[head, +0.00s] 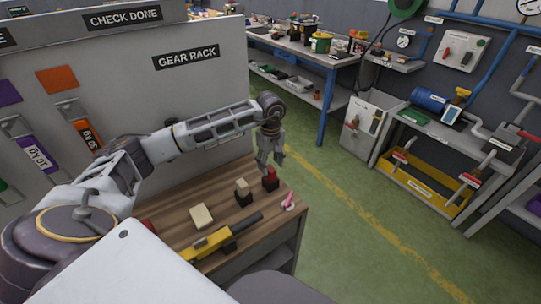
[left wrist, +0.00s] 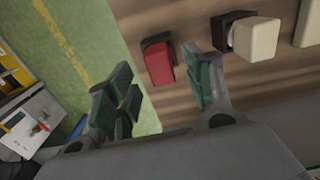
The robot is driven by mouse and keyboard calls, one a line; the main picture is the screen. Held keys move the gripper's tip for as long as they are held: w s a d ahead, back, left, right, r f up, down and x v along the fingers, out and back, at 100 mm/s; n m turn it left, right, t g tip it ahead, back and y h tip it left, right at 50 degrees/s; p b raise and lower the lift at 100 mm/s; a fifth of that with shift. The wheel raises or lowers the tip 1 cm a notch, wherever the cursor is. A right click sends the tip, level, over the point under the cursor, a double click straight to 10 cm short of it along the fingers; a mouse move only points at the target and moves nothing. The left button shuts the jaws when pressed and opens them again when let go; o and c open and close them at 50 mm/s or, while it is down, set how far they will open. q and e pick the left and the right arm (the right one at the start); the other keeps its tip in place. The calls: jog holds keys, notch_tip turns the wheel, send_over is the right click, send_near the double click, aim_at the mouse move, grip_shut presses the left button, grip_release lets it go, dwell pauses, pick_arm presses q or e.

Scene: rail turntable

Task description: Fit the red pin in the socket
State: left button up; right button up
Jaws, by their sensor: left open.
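A red block-like piece (head: 270,173), which looks like the red pin, stands near the far right corner of the wooden table, with a dark part at its base. It also shows in the left wrist view (left wrist: 160,65). My left gripper (head: 271,164) is open and points down just over it. In the left wrist view the green-padded fingers (left wrist: 157,85) are spread, with the red piece beyond and between them. I cannot tell whether they touch. A dark block (head: 243,199) with a cream piece (head: 242,185) stands beside it; which thing is the socket is unclear. My right gripper is not in view.
A cream block (head: 201,216) and a yellow and black tool (head: 222,240) lie on the table (head: 180,205). A pink item (head: 290,202) lies near the right edge. The gear rack panel (head: 190,85) rises behind.

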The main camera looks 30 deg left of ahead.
aim_at(271, 168)
pick_arm(q)
notch_tip(271, 168, down, 3)
jog(key=shift+f, duration=0.65)
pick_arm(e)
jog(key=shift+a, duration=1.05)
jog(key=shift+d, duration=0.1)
pick_arm(q)
jog(key=shift+c, duration=0.4)
jog(key=c, duration=1)
jog(key=o, duration=0.5)
jog(key=c, duration=0.5)
jog(key=shift+r, duration=0.2)
grip_shut()
